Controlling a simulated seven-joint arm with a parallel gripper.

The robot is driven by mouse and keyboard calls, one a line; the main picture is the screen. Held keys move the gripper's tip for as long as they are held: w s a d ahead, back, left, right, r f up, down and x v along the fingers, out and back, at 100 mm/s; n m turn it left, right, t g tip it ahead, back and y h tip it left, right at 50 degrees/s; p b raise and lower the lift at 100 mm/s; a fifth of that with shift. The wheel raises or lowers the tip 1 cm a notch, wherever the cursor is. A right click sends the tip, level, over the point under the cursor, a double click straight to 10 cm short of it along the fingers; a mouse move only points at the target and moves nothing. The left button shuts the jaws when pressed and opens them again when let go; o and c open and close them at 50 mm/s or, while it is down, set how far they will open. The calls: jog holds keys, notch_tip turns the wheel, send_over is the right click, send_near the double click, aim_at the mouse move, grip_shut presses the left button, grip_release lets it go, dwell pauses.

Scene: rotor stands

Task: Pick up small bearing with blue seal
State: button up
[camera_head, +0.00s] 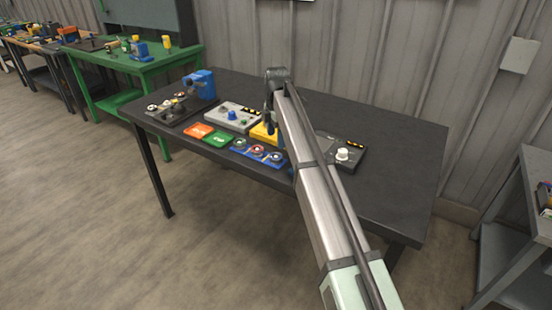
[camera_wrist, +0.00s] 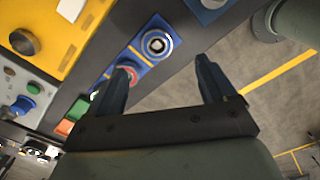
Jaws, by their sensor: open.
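A blue tray (camera_head: 262,160) near the front edge of the dark table holds a row of small round bearings. The right-hand bearing (camera_head: 276,157) has a dark, bluish ring; its seal colour is too small to be sure of. In the wrist view the end bearing (camera_wrist: 157,43) shows a pale centre and a dark blue-grey ring. Next to it is a red-ringed bearing (camera_wrist: 127,75), partly covered by a finger. My gripper (camera_wrist: 162,72) is open and empty, with the end bearing showing beyond the gap between its fingertips.
Orange (camera_head: 199,130) and green (camera_head: 218,139) pads lie left of the tray. A grey box with a blue knob (camera_head: 232,117), a yellow block (camera_head: 263,134) and a dark box with a white knob (camera_head: 343,154) stand nearby. The table's right side is clear.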

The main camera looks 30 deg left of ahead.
aim_at(276, 157)
jog(key=shift+w+a+f, duration=0.1)
jog(key=shift+f, duration=1.9)
jog(key=shift+w+a+f, duration=0.1)
jog(key=shift+f, duration=1.9)
jog(key=c, duration=1.2)
notch_tip(276, 157, up, 10)
jog(key=w+d+r, duration=0.1)
jog(key=w+d, duration=0.4)
jog(key=w, duration=0.3)
jog(key=w+d, duration=0.5)
jog(key=w, duration=0.2)
jog(key=shift+w+r, duration=0.35)
